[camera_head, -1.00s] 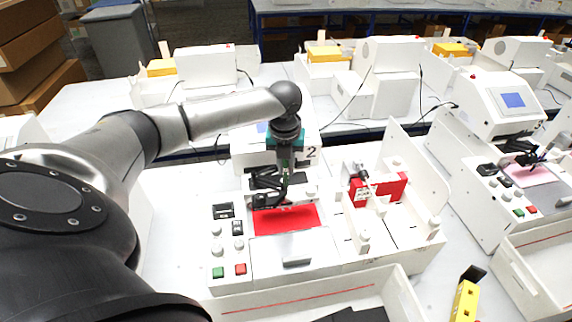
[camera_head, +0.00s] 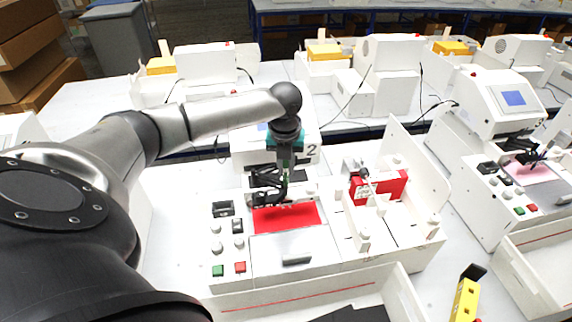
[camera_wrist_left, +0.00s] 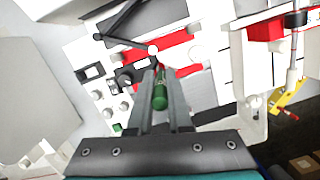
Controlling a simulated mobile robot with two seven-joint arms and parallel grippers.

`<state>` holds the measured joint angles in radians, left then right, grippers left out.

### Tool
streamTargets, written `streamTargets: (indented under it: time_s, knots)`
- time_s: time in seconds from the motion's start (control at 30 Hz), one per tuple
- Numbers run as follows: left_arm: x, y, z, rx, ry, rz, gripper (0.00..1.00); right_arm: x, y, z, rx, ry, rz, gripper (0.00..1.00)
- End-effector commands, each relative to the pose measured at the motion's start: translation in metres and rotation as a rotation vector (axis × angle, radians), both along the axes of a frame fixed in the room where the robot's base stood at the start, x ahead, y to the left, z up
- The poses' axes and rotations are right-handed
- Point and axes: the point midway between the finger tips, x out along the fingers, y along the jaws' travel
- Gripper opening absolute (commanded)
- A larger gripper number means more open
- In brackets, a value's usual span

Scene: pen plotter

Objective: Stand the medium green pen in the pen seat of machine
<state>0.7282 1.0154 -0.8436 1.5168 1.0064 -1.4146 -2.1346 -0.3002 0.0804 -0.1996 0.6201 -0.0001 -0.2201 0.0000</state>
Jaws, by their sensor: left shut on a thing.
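My left gripper (camera_head: 284,190) points down over the machine marked 2 (camera_head: 265,255), close to the black carriage parts (camera_head: 265,180) behind the red sheet (camera_head: 287,217). It is shut on a green pen (camera_wrist_left: 160,97), which shows between the fingers (camera_wrist_left: 160,90) in the left wrist view. The far end of the pen points toward the machine. The pen seat is hidden by the gripper and the dark parts, so I cannot tell whether the pen touches it. My right gripper is not in view.
A red block (camera_head: 392,186) stands in the white side bay right of the machine. Green and red buttons (camera_head: 229,270) are at its front left. A white tray (camera_head: 310,290) lies in front. A yellow object (camera_head: 464,300) is at the lower right. Other machines stand behind and right.

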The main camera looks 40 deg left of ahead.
Motion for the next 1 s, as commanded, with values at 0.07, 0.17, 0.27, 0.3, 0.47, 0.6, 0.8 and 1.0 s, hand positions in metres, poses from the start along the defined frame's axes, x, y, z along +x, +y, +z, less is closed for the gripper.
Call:
streamTargets:
  time_s: [0.07,0.17,0.27,0.3,0.47,0.6,0.8,1.0]
  knots:
    - [0.000,0.000,-0.003,-0.001,0.001,0.000,0.00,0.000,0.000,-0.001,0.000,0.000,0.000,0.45]
    - [0.000,0.000,-0.005,0.000,0.000,-0.001,0.00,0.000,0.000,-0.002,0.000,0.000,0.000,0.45]
    - [0.000,0.000,-0.008,0.000,0.000,-0.001,0.00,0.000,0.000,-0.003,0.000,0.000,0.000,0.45]
    - [0.000,0.000,-0.009,-0.001,0.000,-0.001,0.00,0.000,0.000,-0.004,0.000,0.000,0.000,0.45]
    - [0.000,0.000,-0.013,0.000,0.001,-0.001,0.00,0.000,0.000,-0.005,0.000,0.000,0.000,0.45]
    - [0.000,0.000,-0.017,0.000,0.001,-0.001,0.00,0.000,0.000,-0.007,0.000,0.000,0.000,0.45]
    - [0.000,0.000,-0.022,0.000,0.001,-0.001,0.00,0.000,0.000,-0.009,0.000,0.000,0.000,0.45]
    - [0.000,0.000,-0.027,0.000,0.001,-0.001,0.00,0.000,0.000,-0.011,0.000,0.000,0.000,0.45]
